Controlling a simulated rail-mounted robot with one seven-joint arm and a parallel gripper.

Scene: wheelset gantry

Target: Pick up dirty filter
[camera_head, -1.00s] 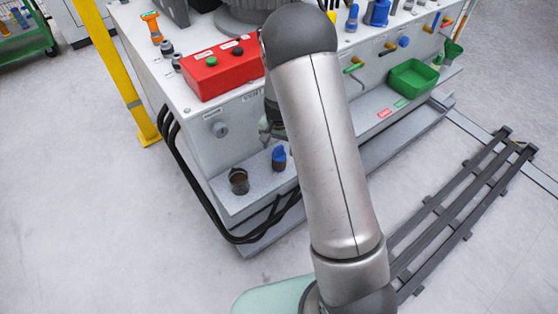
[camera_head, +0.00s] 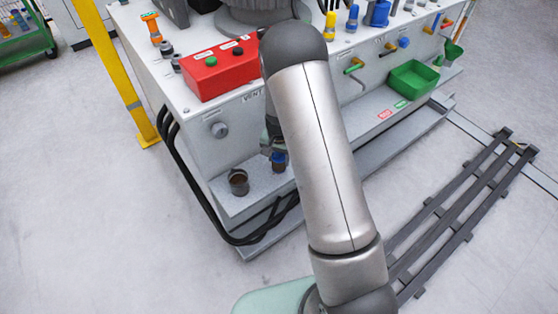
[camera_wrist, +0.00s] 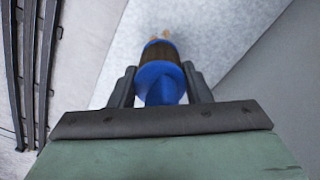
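The filter has a blue cap with an upright blue grip and a dark brown body. In the wrist view the filter (camera_wrist: 161,80) is between the two dark fingers of my gripper (camera_wrist: 160,78).
A dark brown open cup or socket (camera_head: 239,182) stands on the ledge (camera_head: 233,203) left of the filter. Black hoses (camera_head: 193,183) run down the machine's left corner. A red button box (camera_head: 218,70) sits above, and a green bin (camera_head: 412,78) hangs at the right.

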